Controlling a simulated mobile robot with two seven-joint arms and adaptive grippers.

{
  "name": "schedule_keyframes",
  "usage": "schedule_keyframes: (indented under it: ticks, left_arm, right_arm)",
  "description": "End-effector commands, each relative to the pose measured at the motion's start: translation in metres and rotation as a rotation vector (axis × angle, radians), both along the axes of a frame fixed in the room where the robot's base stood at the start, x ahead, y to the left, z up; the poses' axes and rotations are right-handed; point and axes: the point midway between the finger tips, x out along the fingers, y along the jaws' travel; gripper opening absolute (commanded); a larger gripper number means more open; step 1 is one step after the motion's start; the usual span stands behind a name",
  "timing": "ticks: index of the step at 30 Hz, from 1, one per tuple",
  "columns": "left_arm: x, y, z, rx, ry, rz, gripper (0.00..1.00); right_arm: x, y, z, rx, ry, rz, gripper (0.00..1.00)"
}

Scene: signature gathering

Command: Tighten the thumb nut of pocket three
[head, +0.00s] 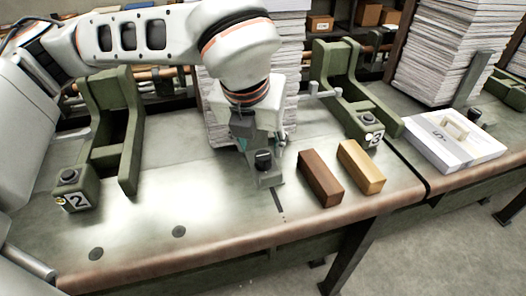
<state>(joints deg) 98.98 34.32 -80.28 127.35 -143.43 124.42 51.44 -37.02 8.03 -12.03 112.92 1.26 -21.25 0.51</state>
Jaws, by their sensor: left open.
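A green pocket (335,65) stands at the right of the bench, with a dark round thumb nut (368,118) on its front block. The white label (374,138) below the nut is small; I cannot tell whether its numeral is 2 or 3. Another green pocket (128,110) at the left has a similar nut (69,176) and a label (76,202) reading 2. My left gripper (265,172) points down over the middle of the bench, between the pockets and apart from both nuts. It is open; its fingers overlap in this view. My right gripper is not in view.
A dark brown block (320,178) and a light wooden block (360,167) lie right of the gripper. A white box (455,140) lies farther right. Paper stacks (435,50) stand behind. The bench front (135,235) is clear.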

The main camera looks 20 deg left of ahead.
Motion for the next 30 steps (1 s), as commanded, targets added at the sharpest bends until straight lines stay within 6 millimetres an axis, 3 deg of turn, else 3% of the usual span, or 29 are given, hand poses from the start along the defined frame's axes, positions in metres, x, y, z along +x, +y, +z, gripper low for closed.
schedule_keyframes:
  ticks: [3,9,20,24,25,30]
  left_arm:
    - [0.007,0.001,-0.019,-0.001,0.004,0.001,0.43]
    - [0.016,0.001,-0.039,-0.002,0.003,0.001,0.43]
    - [0.018,0.001,-0.044,-0.002,0.001,-0.001,0.43]
    - [0.018,0.001,-0.044,-0.002,0.001,-0.001,0.09]
    - [0.018,0.001,-0.044,-0.002,0.001,-0.001,0.04]
    - [0.018,0.001,-0.044,-0.001,0.001,-0.003,0.04]
  right_arm:
    - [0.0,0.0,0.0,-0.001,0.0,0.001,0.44]
    - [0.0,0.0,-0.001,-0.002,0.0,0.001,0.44]
    - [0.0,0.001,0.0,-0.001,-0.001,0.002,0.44]
    - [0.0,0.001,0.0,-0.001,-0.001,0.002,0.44]
    - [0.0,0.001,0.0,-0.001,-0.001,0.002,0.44]
    - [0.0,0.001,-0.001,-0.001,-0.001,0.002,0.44]
